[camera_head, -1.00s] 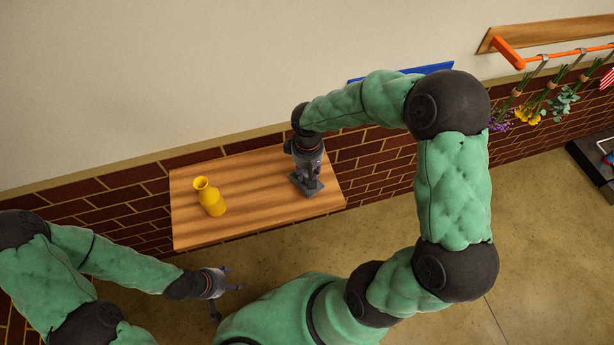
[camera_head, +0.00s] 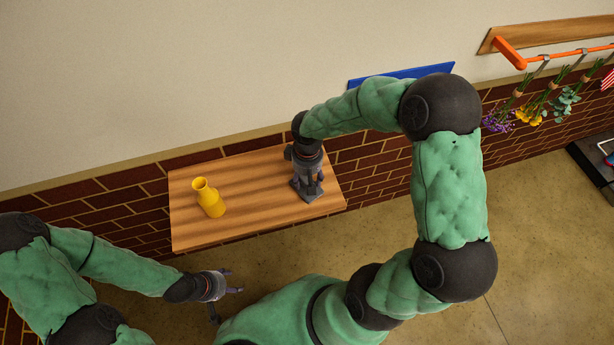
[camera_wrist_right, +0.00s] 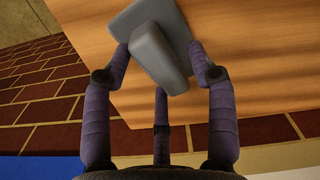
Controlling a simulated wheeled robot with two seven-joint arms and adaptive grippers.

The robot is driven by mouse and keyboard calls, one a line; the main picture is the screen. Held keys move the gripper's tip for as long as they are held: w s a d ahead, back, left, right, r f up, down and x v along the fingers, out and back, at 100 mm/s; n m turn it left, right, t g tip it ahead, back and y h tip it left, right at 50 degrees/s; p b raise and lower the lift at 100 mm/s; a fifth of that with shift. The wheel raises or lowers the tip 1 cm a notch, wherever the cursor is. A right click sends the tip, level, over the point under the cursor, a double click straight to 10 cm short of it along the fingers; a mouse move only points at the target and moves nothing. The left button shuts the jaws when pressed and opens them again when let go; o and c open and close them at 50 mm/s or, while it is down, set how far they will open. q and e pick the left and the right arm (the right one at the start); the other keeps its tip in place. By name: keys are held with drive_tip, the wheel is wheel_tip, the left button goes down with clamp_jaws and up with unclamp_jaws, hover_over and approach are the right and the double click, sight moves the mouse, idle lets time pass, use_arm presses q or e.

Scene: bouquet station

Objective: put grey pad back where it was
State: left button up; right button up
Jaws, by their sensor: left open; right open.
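The grey pad (camera_wrist_right: 156,50), a flat plate with a raised grip block, rests on the wooden table in the right wrist view. In the head view the pad (camera_head: 299,193) is at the table's right side, partly hidden by my right gripper (camera_head: 308,180). In the wrist view that gripper (camera_wrist_right: 158,58) is open, its fingers spread around the grip block; contact is hard to tell. My left gripper (camera_head: 232,291) is open and empty, in front of and below the table's front edge.
A blue panel (camera_head: 400,73) is on the wall behind my right arm. Flower bunches (camera_head: 537,107) hang from an orange rail (camera_head: 508,52) at right.

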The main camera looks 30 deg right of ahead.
sight(307, 178)
wheel_tip(307, 178, up, 12)
drive_tip(key=p, duration=0.3)
idle(0.5)
